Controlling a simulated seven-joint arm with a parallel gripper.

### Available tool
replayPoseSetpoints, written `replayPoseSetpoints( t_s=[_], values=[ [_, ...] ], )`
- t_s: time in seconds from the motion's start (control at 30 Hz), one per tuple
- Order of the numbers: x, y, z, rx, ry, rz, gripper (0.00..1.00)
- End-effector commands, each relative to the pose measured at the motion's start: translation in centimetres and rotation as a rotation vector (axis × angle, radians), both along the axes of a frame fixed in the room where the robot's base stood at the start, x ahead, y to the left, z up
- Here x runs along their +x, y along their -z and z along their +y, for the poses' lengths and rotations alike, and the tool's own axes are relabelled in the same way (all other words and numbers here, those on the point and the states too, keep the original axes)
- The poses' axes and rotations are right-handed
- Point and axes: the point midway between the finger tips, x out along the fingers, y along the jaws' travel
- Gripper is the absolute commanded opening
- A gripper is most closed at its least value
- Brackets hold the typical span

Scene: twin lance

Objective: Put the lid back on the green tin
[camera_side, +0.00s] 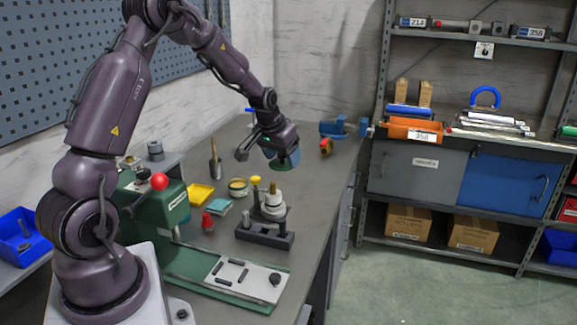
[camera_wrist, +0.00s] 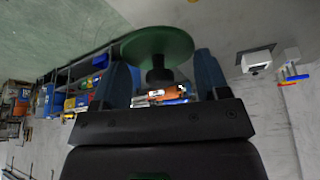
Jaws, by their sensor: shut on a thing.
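My gripper (camera_side: 268,143) is above the bench in the side view, shut on a green lid (camera_side: 287,160). In the wrist view the lid (camera_wrist: 157,43) is a green disc with a dark knob, and the knob sits between my two fingers (camera_wrist: 160,80). The lid looks tilted in the side view, well off level.
A dark fixture with a stacked pale cylinder (camera_side: 272,205) stands right of the tin. A blue vise (camera_side: 335,129) is at the back.

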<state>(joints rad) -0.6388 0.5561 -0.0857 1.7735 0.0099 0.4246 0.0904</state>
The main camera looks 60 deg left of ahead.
Motion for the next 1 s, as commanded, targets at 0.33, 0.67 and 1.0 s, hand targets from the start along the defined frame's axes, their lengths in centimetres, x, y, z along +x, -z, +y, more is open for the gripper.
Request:
replayPoseSetpoints(
  t_s=[0.33,0.67,1.0],
  values=[
    [-2.4,0.1,11.3,-0.002,-0.253,0.000,0.46],
    [-5.9,0.1,18.9,0.004,-0.423,0.001,0.46],
    [-6.4,4.8,19.7,0.003,-0.443,0.004,0.45]
  ],
)
